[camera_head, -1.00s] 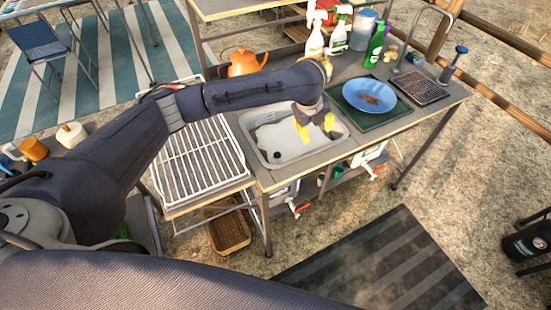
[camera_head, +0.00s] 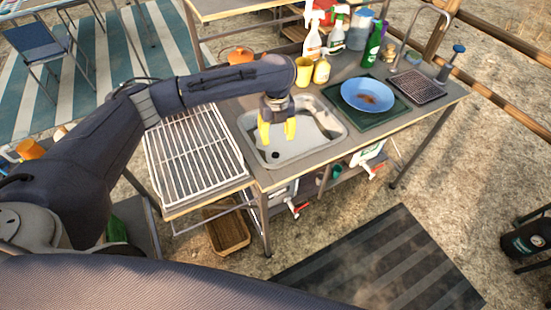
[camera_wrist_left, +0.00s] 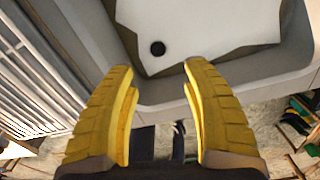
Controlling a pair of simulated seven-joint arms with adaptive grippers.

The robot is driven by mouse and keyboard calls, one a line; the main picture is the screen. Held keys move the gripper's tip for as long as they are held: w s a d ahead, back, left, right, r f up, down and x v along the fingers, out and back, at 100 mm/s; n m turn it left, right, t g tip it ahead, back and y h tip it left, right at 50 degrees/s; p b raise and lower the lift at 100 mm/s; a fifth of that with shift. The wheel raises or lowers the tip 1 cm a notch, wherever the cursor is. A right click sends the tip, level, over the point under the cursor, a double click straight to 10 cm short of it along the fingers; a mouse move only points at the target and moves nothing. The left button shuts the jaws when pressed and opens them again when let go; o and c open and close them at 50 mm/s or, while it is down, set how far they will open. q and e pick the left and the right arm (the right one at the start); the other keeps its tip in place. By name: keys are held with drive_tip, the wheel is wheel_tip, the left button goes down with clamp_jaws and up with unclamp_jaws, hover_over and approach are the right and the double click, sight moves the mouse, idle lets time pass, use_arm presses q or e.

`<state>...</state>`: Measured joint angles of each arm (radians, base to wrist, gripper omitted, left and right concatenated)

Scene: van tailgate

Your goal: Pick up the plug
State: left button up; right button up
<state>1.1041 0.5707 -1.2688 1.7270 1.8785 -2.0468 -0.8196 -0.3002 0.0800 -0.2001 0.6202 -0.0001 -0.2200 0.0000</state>
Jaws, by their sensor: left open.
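A small black round thing, which looks like the plug (camera_head: 276,155), lies low in the front left part of the grey sink (camera_head: 312,148). It also shows in the left wrist view (camera_wrist_left: 157,48), dark against the pale basin floor. I cannot tell whether it sits in the drain or lies loose. My left gripper (camera_head: 277,131) points down over the left part of the sink, with yellow fingers apart and nothing between them. In the left wrist view the fingertips (camera_wrist_left: 158,67) are on either side, just below the black thing in the picture. My right gripper is out of view.
A white wire rack (camera_head: 195,160) is left of the sink. A blue plate (camera_head: 368,95) on a dark green tray is to its right. A yellow cup (camera_head: 303,70), spray bottles (camera_head: 312,40) and an orange kettle (camera_head: 240,56) stand behind. The sink's right side is clear.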

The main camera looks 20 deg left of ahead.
sight(275, 153)
use_arm(q)
wheel_tip(275, 153, down, 5)
drive_tip(key=shift+f, duration=0.1)
drive_tip(key=shift+a+f, duration=0.15)
drive_tip(key=shift+f, duration=1.15)
drive_tip(key=shift+a+f, duration=0.1)
drive_tip(key=shift+f, duration=1.2)
clamp_jaws()
